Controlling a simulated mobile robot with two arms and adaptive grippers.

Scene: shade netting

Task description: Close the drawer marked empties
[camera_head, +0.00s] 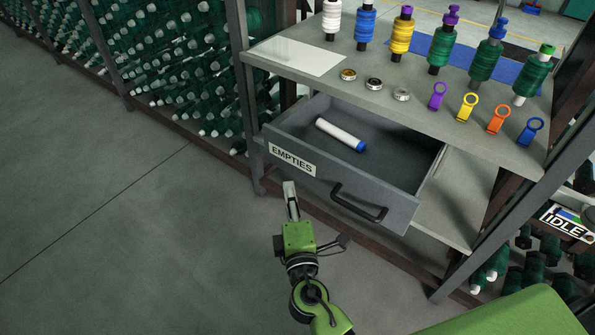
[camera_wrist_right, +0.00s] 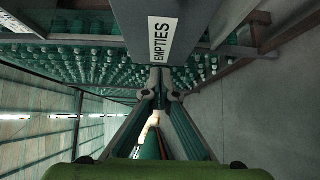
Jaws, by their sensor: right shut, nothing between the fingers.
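The grey drawer (camera_head: 390,190) marked EMPTIES is pulled open under the shelf top. Its white label (camera_head: 292,158) is on the left of its front, and a dark bar handle (camera_head: 358,204) is on the right. A white tube with a blue end (camera_head: 340,134) lies inside. My right gripper (camera_head: 290,187) is shut and empty, just in front of and below the label end of the drawer front; I cannot tell if it touches. In the right wrist view the drawer front (camera_wrist_right: 190,32) and label show at the top. My left gripper is not in view.
The shelf top (camera_head: 300,72) above the drawer holds several thread spools, small round tins and coloured ring tags (camera_head: 468,107). Racks of green spools (camera_head: 180,60) stand behind left. A steel post (camera_head: 530,215) stands right. The floor at left is clear.

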